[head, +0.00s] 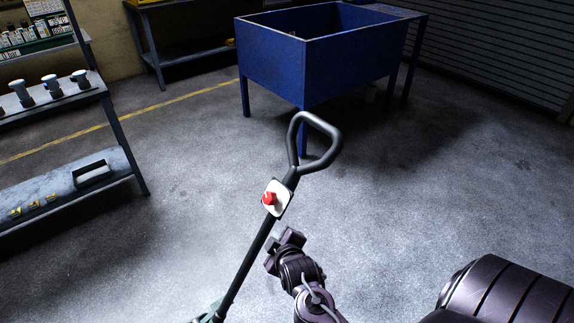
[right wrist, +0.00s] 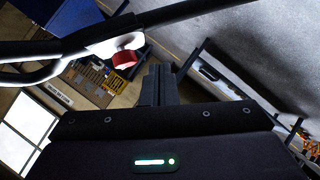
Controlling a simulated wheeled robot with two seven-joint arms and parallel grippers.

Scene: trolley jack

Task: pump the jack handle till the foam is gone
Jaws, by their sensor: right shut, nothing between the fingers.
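The jack handle (head: 250,260) rises tilted from the bottom of the head view to a black loop grip (head: 317,145). A white plate with a red knob (head: 269,198) sits on its shaft below the loop. My right gripper (head: 290,238) is shut and empty, just right of the shaft and below the knob, apart from the loop. In the right wrist view its shut fingers (right wrist: 158,85) point toward the handle (right wrist: 190,12) and the red knob (right wrist: 125,59). Only a bit of the jack body (head: 208,313) shows at the bottom edge. No foam shows. My left gripper is out of view.
A blue bin on legs (head: 320,65) stands behind the handle. Shelving (head: 125,150) with several grey parts and a case is at the left. A workbench (head: 185,55) is at the back. The grey floor (head: 430,180) at the right is clear.

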